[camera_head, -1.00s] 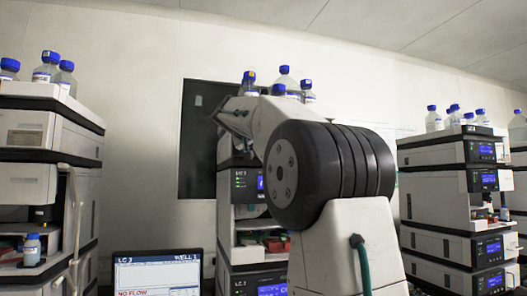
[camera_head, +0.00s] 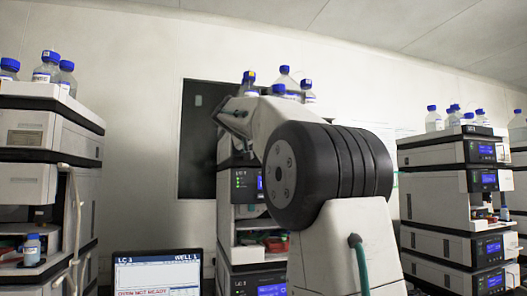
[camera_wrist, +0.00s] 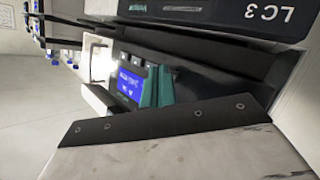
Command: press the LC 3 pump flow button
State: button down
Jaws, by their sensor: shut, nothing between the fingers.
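The LC3 stack (camera_wrist: 285,50) fills much of the wrist view, turned on its side, with its "LC3" label at the upper right. A lit blue display (camera_wrist: 128,84) sits on a dark module front, with small buttons beside it. I cannot tell which is the pump flow button; it may be hidden. My gripper (camera_wrist: 154,84) shows as teal fingers, closed together and empty, close in front of the panel beside the display. Whether they touch it is unclear. In the head view my arm covers part of the middle stack (camera_head: 224,215) and my gripper is not visible.
A monitor (camera_head: 157,268) at the bottom reads LC 3, WELL 1, with a red line that seems to say the system is not ready. Other stacks stand at left (camera_head: 30,134) and right (camera_head: 430,195), topped with blue-capped bottles (camera_head: 67,78).

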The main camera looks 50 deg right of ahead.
jog(key=shift+s+a, duration=0.3)
jog(key=shift+s, duration=0.25)
jog(key=shift+s+a, duration=0.1)
jog(key=shift+s+a, duration=0.4)
jog(key=shift+s, duration=0.3)
jog(key=shift+s+a, duration=0.45)
jog(key=shift+s, duration=0.2)
jog(key=shift+s+a, duration=0.4)
jog(key=shift+s, duration=0.3)
jog(key=s+a+f+n+g+y, duration=0.1)
jog(key=s+a+f+n+y, duration=0.3)
jog(key=f, duration=0.7)
jog(key=w+a+f+y, duration=0.1)
jog(key=a+f+y, duration=0.1)
jog(key=a+f, duration=0.6)
jog(key=s+a+f+n+g+y, duration=0.1)
jog(key=s+a+f+n+y, duration=0.4)
jog(key=s+a+f, duration=1.7)
notch_tip(320, 180, down, 4)
jog(key=a+y, duration=0.2)
jog(key=y, duration=0.1)
jog(key=shift+a+g, duration=0.3)
